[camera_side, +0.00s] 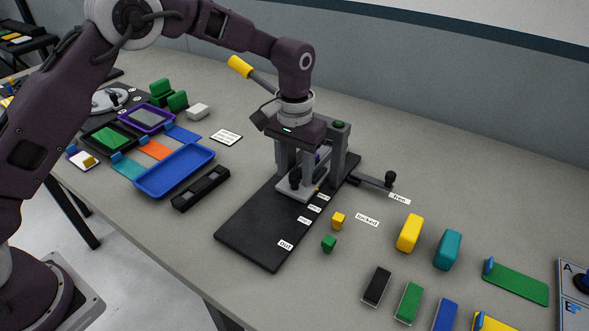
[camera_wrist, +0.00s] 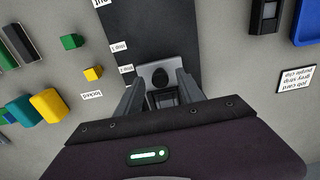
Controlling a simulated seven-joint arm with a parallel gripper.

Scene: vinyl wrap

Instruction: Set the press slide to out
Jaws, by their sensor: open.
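The press (camera_side: 340,150) stands at the far end of a black base plate (camera_side: 255,230). Its grey slide (camera_side: 300,194) carries a black knob (camera_side: 295,178); the slide sits at the press end, away from the "out" label (camera_side: 285,245) at the plate's near end. My gripper (camera_wrist: 161,76) is open over the press. In the wrist view the knob (camera_wrist: 160,78) shows between the fingertips, on the slide (camera_wrist: 148,69). I cannot tell whether the fingers reach down to knob height. In the side view my gripper body hides part of the press.
A black-knobbed lever (camera_side: 372,181) beside the press lies near the "free" label (camera_side: 399,198), away from "locked" (camera_side: 367,221). A yellow-handled lever (camera_side: 240,67) rises behind. Small yellow (camera_side: 338,220) and green (camera_side: 328,243) cubes stand right of the plate. The plate's near part is clear.

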